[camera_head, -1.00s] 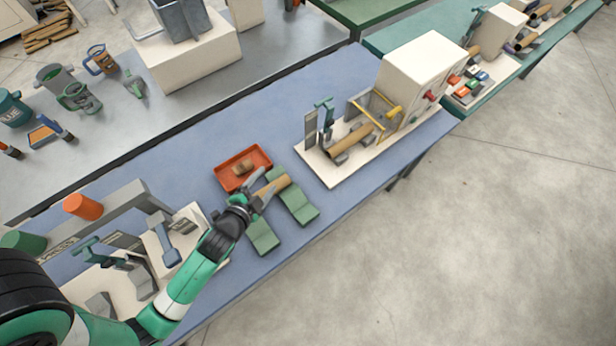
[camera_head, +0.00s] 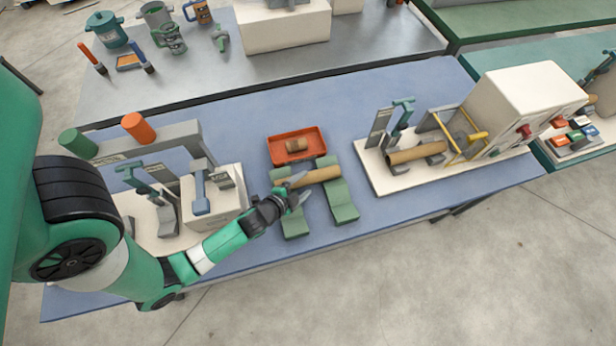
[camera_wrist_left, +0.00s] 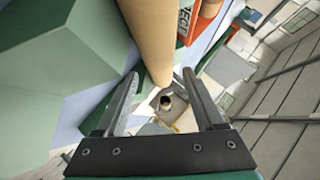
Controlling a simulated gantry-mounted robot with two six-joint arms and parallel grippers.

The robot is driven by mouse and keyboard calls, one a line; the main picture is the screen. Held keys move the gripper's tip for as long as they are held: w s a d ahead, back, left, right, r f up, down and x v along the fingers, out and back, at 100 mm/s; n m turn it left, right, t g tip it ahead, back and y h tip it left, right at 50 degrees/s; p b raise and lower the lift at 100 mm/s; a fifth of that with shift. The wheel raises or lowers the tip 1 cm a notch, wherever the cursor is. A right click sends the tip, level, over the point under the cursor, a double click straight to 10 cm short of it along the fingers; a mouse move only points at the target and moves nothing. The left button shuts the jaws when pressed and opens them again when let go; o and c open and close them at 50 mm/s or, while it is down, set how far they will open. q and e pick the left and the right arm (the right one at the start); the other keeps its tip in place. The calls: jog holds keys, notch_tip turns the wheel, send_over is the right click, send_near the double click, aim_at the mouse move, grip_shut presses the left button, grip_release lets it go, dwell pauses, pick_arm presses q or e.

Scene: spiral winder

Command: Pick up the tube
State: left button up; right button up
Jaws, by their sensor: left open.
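The brown cardboard tube (camera_head: 322,175) lies across two green support blocks (camera_head: 343,203) in the head view. My right gripper is not in view.
A red tray (camera_head: 274,151) holding a short brown piece (camera_head: 297,144) sits just behind the blocks. The winder machine (camera_head: 520,95), with another brown tube (camera_head: 415,153), stands to the right. A white-based fixture (camera_head: 228,203) stands left. The blue table is clear in front.

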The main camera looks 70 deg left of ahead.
aim_at(310, 180)
pick_arm(q)
jog(key=b+x, duration=0.1)
jog(key=x, duration=0.4)
jog(key=c, duration=1.1)
grip_shut()
jog(key=shift+r, duration=0.1)
